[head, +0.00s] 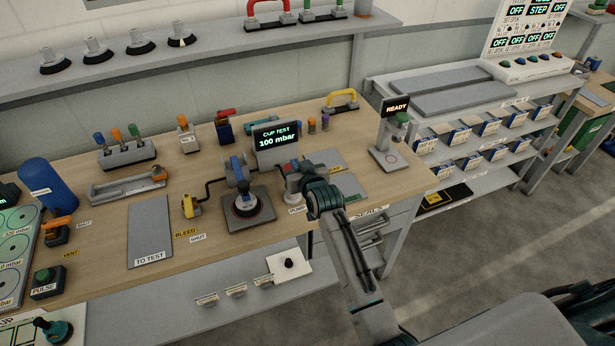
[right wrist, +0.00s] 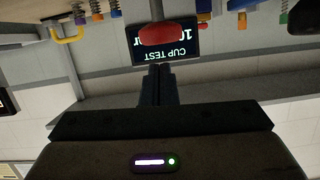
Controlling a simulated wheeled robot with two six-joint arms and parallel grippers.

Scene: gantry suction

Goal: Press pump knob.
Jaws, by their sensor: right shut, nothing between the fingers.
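The red pump knob (right wrist: 160,32) shows in the right wrist view, straight beyond the tips of my right gripper (right wrist: 157,72). In the head view the knob (head: 291,166) is a small red spot on the workbench, behind my right wrist, near the partly covered PUMP label (head: 297,210). My right gripper is shut and empty, its narrow fingers pointing at the knob. I cannot tell whether the fingertips touch it. In the head view my wrist hides the fingers. The display (head: 276,142) behind the knob reads CUP TEST, 100 mbar. My left gripper is not in view.
A test stand with a black suction cup (head: 247,204) stands left of the knob. A yellow-handled bleed valve (head: 190,206) and an empty grey TO TEST mat (head: 150,230) lie further left. The READY stand (head: 390,155) is to the right. A shelf (head: 215,50) runs above the back.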

